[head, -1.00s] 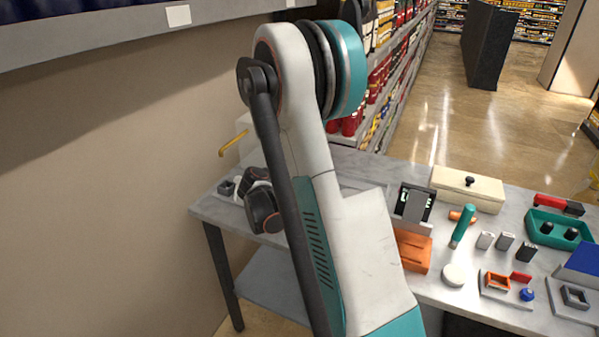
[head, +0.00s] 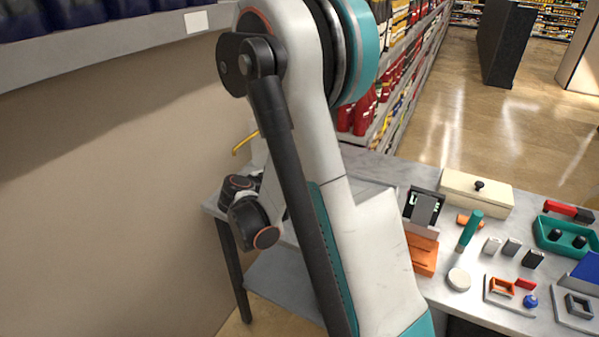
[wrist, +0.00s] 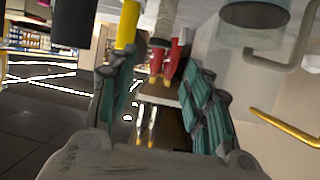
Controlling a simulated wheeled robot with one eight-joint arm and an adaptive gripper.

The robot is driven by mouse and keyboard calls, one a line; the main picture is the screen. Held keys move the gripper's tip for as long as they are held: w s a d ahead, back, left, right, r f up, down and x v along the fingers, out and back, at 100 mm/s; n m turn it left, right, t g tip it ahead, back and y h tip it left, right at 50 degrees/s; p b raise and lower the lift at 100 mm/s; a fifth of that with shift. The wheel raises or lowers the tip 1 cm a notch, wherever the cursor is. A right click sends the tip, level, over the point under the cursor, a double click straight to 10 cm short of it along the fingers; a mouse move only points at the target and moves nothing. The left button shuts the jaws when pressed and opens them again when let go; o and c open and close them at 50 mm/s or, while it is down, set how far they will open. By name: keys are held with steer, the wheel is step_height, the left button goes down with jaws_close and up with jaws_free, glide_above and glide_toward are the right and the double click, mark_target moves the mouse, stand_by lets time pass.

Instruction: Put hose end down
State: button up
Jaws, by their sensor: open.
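My gripper (wrist: 157,72) is open in the wrist view, its teal-padded fingers spread wide with nothing visibly clamped between them. A pale grey, hose-like piece (wrist: 166,14) hangs at the top of the wrist view, beyond the fingertips; I cannot tell whether it is the hose end. A yellow piece (wrist: 127,24) stands beside it, near the left fingertip. A bent yellow handle or tube (head: 245,142) shows behind my arm in the head view. In the head view my arm hides the gripper and much of the table's left end.
The grey table (head: 390,166) carries a cream lidded box (head: 476,194), an orange block (head: 422,254), a teal-handled tool (head: 470,231) and a green tray (head: 563,239) on its right part. A shelf with dark items overhangs at upper left. Stocked shelves stand behind.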

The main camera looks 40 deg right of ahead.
steer(key=s+a+r+n+t+y, duration=0.1)
steer(key=s+a+r+n+y, duration=0.2)
steer(key=s+a, duration=0.3)
steer(key=s+a+r+n+t+y, duration=0.1)
steer(key=s+a+r+n+y, duration=0.2)
steer(key=a, duration=0.9)
steer(key=s+a+r+n+t+y, duration=0.1)
steer(key=s+a+r+n+y, duration=0.3)
steer(key=s, duration=0.7)
steer(key=a+n+y, duration=0.2)
steer(key=a+n, duration=0.2)
steer(key=shift+a+y, duration=0.4)
steer(key=shift+s+f, duration=0.1)
